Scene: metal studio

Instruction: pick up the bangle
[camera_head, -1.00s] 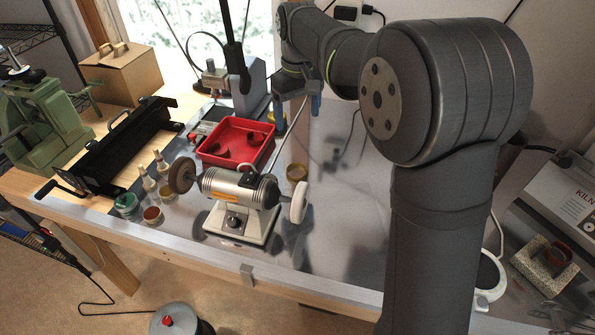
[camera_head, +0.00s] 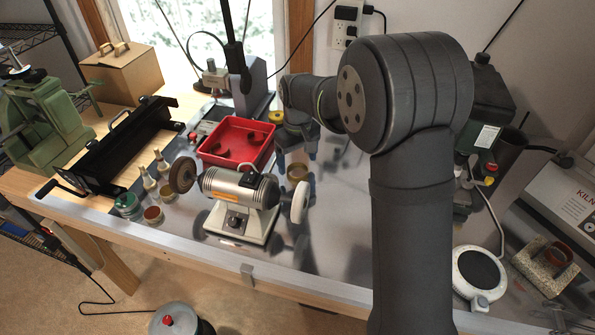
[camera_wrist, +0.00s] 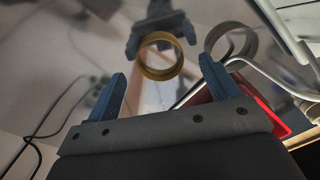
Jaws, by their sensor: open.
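The bangle (camera_head: 297,179) is a gold-coloured ring lying on the shiny metal bench top, right of the red tray. In the wrist view the bangle (camera_wrist: 162,75) shows ahead of the fingertips, between their lines. My gripper (camera_head: 296,154) hangs above and just behind the bangle in the head view, its blue fingers pointing down. In the wrist view my gripper (camera_wrist: 163,69) has its fingers wide apart with nothing held. A grey ring-like shape (camera_wrist: 232,30) shows right of the bangle; I cannot tell whether it is an object or a reflection.
The red tray (camera_head: 216,160) with dark pieces stands left of my gripper. A bench grinder (camera_head: 240,195) stands in front, its white wheel near the bangle. A round white device (camera_head: 462,285) is at the right. The bench between them is mostly bare.

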